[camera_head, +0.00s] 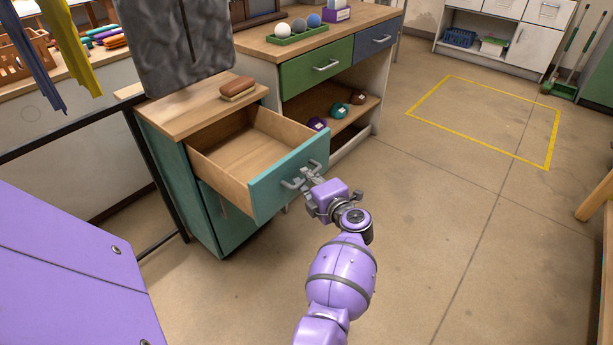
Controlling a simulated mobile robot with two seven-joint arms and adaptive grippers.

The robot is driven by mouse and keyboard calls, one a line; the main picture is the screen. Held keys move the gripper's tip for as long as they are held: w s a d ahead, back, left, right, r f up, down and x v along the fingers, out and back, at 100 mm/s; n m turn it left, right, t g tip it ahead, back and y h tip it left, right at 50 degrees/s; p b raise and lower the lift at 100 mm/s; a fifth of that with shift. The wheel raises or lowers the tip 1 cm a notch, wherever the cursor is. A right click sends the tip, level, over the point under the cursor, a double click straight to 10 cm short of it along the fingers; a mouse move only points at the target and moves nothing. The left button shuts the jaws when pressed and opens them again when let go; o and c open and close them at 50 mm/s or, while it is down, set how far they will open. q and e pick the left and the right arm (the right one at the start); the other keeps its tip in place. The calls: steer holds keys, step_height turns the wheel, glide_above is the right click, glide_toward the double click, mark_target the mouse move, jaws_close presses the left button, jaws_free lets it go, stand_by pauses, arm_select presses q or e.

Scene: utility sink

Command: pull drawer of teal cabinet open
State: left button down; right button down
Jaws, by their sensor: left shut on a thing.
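The teal cabinet (170,173) stands left of centre with a wooden top. Its upper drawer (283,180) is pulled well out, and its wooden inside is empty where I can see it. My left gripper (303,181) is shut on the drawer handle (291,184) at the middle of the teal front. A lower teal door with its own handle (223,206) is closed below the drawer. My right gripper is not in view.
A brown brush-like block (237,88) lies on the cabinet top. A bench with a green drawer (318,67) and open shelf stands behind. Open floor with a yellow taped outline (490,85) lies to the right.

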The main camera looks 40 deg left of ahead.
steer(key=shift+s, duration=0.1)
arm_select(q)
steer(key=c, duration=1.8)
jaws_free()
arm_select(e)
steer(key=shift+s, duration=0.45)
arm_select(q)
steer(key=shift+s+d, duration=0.1)
steer(key=shift+d, duration=0.05)
steer(key=v, duration=0.7)
steer(key=shift+s+r, duration=0.1)
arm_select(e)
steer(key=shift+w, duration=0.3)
